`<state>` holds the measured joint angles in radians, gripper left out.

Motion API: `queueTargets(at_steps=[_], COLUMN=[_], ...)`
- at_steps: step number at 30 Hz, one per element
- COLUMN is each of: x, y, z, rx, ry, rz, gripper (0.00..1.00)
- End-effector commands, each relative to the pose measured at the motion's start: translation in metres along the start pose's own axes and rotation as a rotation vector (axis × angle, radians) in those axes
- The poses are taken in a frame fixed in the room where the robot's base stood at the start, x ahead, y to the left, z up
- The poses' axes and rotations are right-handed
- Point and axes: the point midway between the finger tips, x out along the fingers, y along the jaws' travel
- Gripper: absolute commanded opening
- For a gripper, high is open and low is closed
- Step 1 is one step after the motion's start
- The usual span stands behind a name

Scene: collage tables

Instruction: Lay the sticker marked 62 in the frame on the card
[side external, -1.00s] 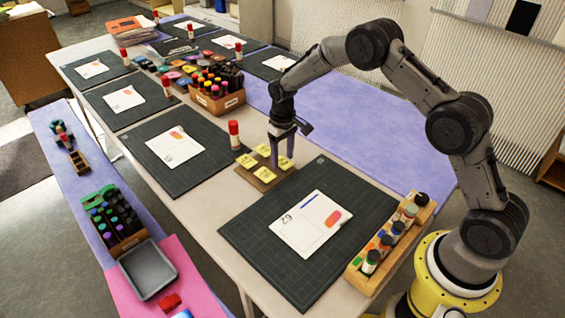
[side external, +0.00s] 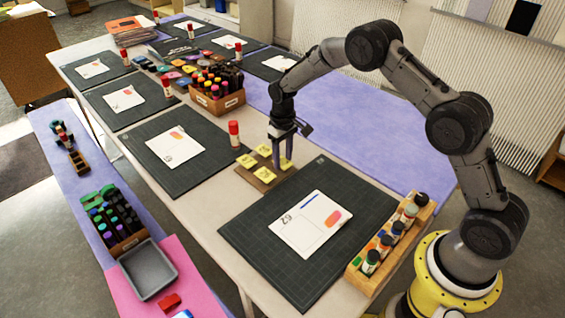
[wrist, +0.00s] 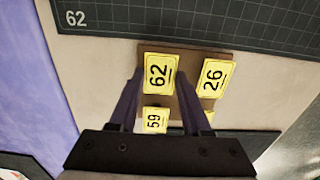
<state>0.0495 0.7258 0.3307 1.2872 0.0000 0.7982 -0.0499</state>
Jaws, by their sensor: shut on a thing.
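The yellow sticker marked 62 (wrist: 160,74) lies on a small brown board (wrist: 190,110), with stickers marked 26 (wrist: 213,77) and 59 (wrist: 155,119) beside it. In the side view, the board (side external: 248,177) holds several yellow stickers. My gripper (side external: 282,164) is down at the board's right sticker. In the wrist view, my gripper (wrist: 160,76) has a finger on each side of the 62 sticker and is shut on it. The white card (side external: 325,207) lies on the near dark mat (side external: 262,248), printed with 62, a blue bar, a red shape and a faint outlined frame.
A wooden rack of bottles (side external: 383,245) stands right of the card. A red glue stick (side external: 234,134) stands behind the board, and a box of markers (side external: 218,100) is farther back. Another mat with a card (side external: 175,147) lies to the left.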

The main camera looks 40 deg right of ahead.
Motion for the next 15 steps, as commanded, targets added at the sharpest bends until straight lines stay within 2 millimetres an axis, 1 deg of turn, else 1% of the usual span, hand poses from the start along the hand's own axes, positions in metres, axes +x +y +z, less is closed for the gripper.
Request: queueTargets(at_steps=[5,15], x=[-0.004,-0.02], y=[0.0,0.0], z=[-0.001,-0.001], rx=[0.0,0.0], ry=[0.002,0.002], rz=[0.0,0.0], gripper=[0.21,0.21])
